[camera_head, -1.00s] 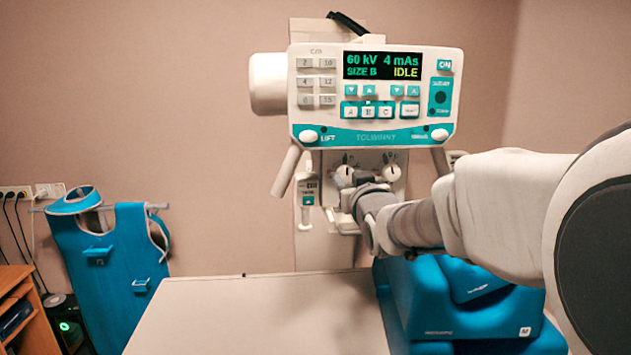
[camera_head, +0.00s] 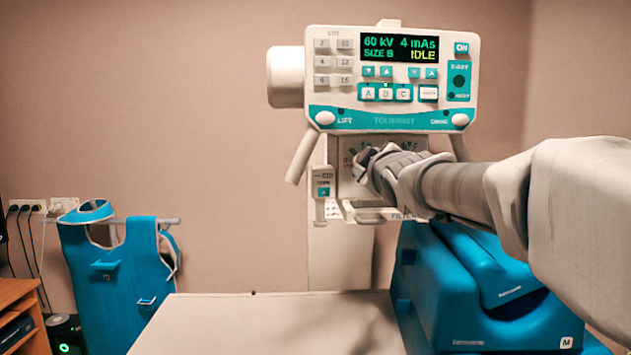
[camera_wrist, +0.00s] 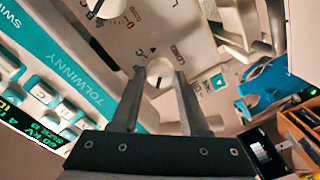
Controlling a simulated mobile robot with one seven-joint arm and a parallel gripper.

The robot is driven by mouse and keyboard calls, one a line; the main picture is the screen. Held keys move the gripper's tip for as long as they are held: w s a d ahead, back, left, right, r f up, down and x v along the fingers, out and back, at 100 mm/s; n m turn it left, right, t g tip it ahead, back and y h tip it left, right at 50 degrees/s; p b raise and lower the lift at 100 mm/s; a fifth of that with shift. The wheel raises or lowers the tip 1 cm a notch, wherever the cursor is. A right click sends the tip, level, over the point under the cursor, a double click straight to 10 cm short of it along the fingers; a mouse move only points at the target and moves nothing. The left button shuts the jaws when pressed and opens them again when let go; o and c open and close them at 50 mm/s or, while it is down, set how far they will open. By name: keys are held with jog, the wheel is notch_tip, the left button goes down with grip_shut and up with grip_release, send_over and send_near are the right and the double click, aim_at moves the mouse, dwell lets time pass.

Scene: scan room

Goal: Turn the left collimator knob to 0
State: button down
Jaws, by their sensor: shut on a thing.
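The left collimator knob (camera_wrist: 159,70) is a round pale knob on the light collimator panel, beside printed scale marks. In the wrist view, my gripper (camera_wrist: 160,76) has one finger on each side of it and is shut on it. The knob's exact setting is too small to read. The right collimator knob (camera_wrist: 104,7) shows partly at the top of the wrist view, with a 0 on the scale near it. In the head view, my gripper (camera_head: 366,163) is in front of the collimator panel and hides the knobs.
The teal and white control console (camera_head: 390,119) is just above my gripper, its display reading IDLE. A slim holder (camera_head: 322,190) hangs left of the collimator. Below are the pale table (camera_head: 265,325) and a large blue padded block (camera_head: 480,300). A blue apron (camera_head: 125,270) hangs at left.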

jog(key=shift+n+h+b, duration=0.3)
jog(key=shift+n+b, duration=1.2)
jog(key=shift+n, duration=2.9)
jog(key=shift+r, duration=0.1)
jog(key=shift+c, duration=2)
grip_release()
jog(key=s+p, duration=0.1)
jog(key=s, duration=1.6)
jog(key=shift+s+r, duration=0.15)
jog(key=shift+r, duration=0.15)
